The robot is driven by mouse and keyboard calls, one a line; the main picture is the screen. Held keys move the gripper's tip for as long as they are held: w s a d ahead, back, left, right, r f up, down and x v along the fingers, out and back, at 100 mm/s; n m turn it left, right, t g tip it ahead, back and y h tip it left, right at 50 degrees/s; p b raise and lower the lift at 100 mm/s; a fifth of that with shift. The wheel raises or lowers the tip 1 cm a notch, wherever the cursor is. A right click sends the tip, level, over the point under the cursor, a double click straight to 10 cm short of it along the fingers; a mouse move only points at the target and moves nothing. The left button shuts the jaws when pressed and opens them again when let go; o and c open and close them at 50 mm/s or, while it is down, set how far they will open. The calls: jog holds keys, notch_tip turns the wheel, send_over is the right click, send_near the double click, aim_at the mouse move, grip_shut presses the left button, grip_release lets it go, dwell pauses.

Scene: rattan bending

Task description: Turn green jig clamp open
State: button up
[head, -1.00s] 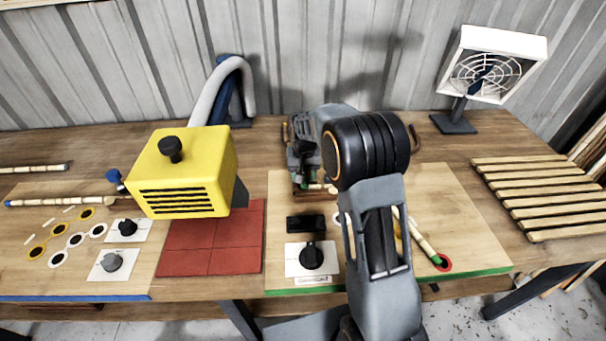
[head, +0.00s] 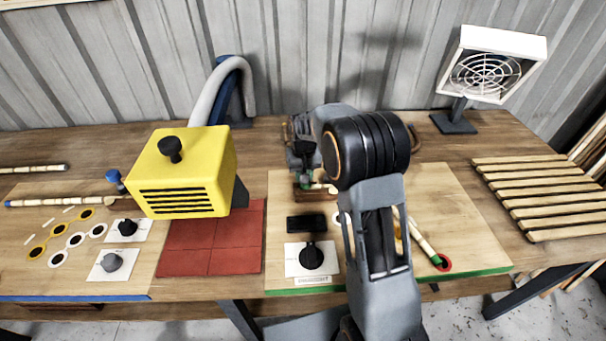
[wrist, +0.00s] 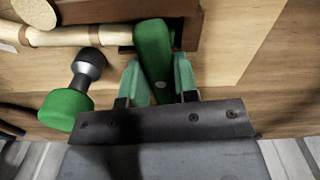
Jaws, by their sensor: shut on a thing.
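The green jig clamp (wrist: 152,45) shows in the wrist view as a rounded green lever beside a dark brown wooden block (wrist: 185,25). My gripper (wrist: 158,78) has its two green fingertips on either side of the lever and is shut on it. A pale rattan pole (wrist: 85,36) runs to the block behind the lever. In the head view my gripper (head: 303,160) is low over the back of the green-edged board (head: 450,200). My arm and gripper hide most of the clamp there.
A green knob on a dark stem (wrist: 66,108) stands close left of my gripper in the wrist view. A yellow slotted box (head: 190,180) stands left of the board. A black dial (head: 311,256) is at its front. A slatted rack (head: 540,195) lies right.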

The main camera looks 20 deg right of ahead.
jog(key=n, duration=0.8)
jog(key=shift+d, duration=0.1)
jog(key=n, duration=0.4)
jog(key=shift+w, duration=0.1)
jog(key=shift+d+n, duration=0.1)
jog(key=shift+n, duration=2)
jog(key=o, duration=0.9)
jog(key=shift+r, duration=0.1)
notch_tip(320, 180, up, 14)
jog(key=shift+f, duration=0.15)
